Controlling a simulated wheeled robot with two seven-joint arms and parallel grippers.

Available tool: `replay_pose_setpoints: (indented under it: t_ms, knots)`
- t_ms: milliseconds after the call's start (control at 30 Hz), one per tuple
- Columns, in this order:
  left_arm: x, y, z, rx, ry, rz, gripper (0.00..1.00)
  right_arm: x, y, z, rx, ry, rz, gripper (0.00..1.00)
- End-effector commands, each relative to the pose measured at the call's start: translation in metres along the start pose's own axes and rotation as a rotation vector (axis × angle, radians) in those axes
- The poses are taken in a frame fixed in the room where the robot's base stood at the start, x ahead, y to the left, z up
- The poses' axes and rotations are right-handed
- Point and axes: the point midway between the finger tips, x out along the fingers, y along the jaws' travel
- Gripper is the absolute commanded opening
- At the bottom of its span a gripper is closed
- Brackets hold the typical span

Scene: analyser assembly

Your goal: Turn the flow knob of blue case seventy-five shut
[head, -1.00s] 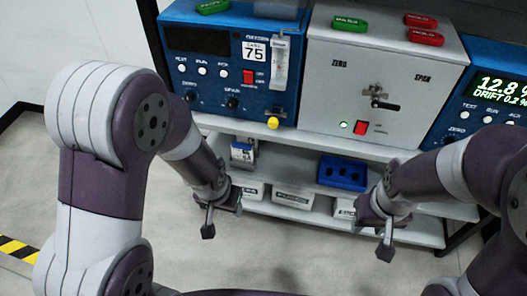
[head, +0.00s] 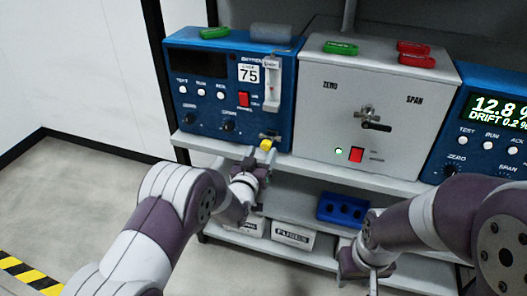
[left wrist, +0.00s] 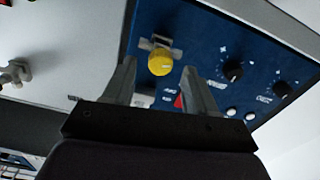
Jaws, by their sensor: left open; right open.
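Blue case 75 (head: 205,105) stands at the left of the upper shelf, with a white "75" label and a clear flow tube (head: 272,85) on its front. The yellow flow knob (head: 266,145) sits below the tube at the case's lower right. My left gripper (head: 262,160) is just below and in front of the knob. In the left wrist view the knob (left wrist: 160,62) appears between the two open, empty fingers; whether they reach its depth I cannot tell. My right gripper (head: 372,284) is open, low in front of the lower shelf, its fingertips partly cut off.
A grey case (head: 372,95) with a central lever stands right of the blue case, and another blue case (head: 490,120) beyond it. Green and red tags lie on top.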

Motion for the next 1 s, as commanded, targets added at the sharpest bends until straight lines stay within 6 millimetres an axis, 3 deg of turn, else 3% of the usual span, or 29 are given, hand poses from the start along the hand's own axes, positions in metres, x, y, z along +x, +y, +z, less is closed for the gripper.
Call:
replay_pose_setpoints:
  t_ms: [200, 467, 500, 667, 1000]
  knots:
    - [0.024, 0.000, 0.000, 0.000, -0.001, 0.000, 0.57, 0.002, 0.000, 0.000, 0.000, 0.000, 0.000, 0.43]
    - [0.027, 0.000, 0.000, 0.000, -0.002, -0.001, 0.57, 0.002, 0.000, 0.000, 0.000, 0.000, 0.000, 0.43]
    - [0.027, 0.000, 0.000, 0.000, -0.002, -0.001, 0.54, 0.002, 0.000, 0.000, 0.000, 0.000, 0.000, 0.43]
    - [0.026, 0.000, 0.000, 0.000, -0.002, -0.001, 0.01, 0.002, 0.000, 0.000, 0.000, 0.000, 0.000, 0.43]
    - [0.026, 0.000, 0.001, 0.035, -0.001, -0.001, 0.01, 0.005, 0.000, 0.001, 0.000, 0.000, 0.000, 0.43]
